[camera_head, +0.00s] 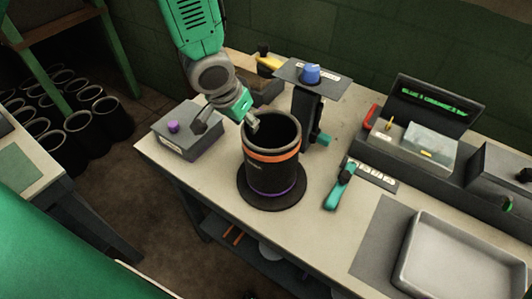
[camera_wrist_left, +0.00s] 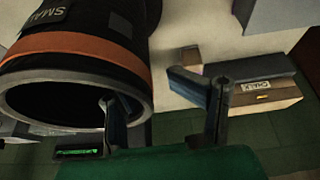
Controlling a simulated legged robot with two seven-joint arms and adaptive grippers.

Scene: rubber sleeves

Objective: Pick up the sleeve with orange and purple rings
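The black sleeve (camera_head: 271,172) has an orange ring near its top and a thin purple ring near its base. It stands upright on a round dark base on the bench. In the left wrist view the sleeve (camera_wrist_left: 82,45) shows its open mouth and orange band. My left gripper (camera_head: 228,124) is open at the left side of the rim. In the left wrist view its fingers (camera_wrist_left: 165,92) are apart, one overlapping the mouth and the other outside the wall. I cannot tell whether either touches the sleeve. My right gripper is not in view.
A grey box with a purple knob (camera_head: 173,127) is left of the sleeve. A dark stand with a blue knob (camera_head: 311,74) is close behind it. A teal-handled tool (camera_head: 340,186) and a metal tray (camera_head: 457,262) lie to the right. Several black sleeves (camera_head: 78,130) stand at far left.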

